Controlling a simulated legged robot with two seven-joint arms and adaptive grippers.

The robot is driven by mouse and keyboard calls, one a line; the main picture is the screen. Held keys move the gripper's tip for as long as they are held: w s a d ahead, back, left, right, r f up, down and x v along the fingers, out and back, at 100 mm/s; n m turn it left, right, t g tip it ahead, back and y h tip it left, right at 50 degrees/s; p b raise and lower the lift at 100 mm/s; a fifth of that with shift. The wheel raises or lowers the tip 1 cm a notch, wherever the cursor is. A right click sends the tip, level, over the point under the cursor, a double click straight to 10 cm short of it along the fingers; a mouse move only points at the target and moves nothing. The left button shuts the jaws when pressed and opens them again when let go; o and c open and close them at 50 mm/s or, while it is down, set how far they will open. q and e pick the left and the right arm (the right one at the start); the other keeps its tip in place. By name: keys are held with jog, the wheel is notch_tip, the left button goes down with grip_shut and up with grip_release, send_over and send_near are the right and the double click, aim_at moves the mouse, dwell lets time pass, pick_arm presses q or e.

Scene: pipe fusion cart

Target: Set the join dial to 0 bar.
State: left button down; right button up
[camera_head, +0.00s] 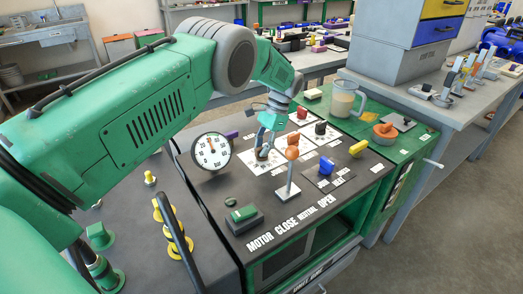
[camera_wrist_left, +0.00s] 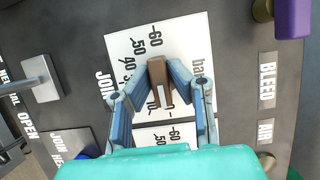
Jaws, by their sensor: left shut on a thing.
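The join dial (camera_wrist_left: 125,47) is a white scale plate in the left wrist view, with the word JOIN at its left side and bar at its right. Its brown knob (camera_wrist_left: 157,72) carries a pale stripe at its lower end, close to the number 10; the exact reading is partly hidden by the fingers. My left gripper (camera_wrist_left: 160,88) has its two blue fingers on either side of the knob and is shut on it. In the head view the left gripper (camera_head: 265,145) reaches down onto the panel and covers much of the dial. My right gripper is out of view.
A clear jug (camera_head: 345,98) stands behind.

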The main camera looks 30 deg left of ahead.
pick_arm(q)
jog(key=shift+w+d+r, duration=0.1)
jog(key=shift+w+r, duration=0.1)
jog(key=shift+w, duration=0.05)
jog(key=c, duration=1.8)
grip_release()
jog(key=shift+o, duration=1.3)
jog(key=shift+f, duration=0.15)
jog(key=v, duration=0.7)
jog(key=shift+w, duration=0.25)
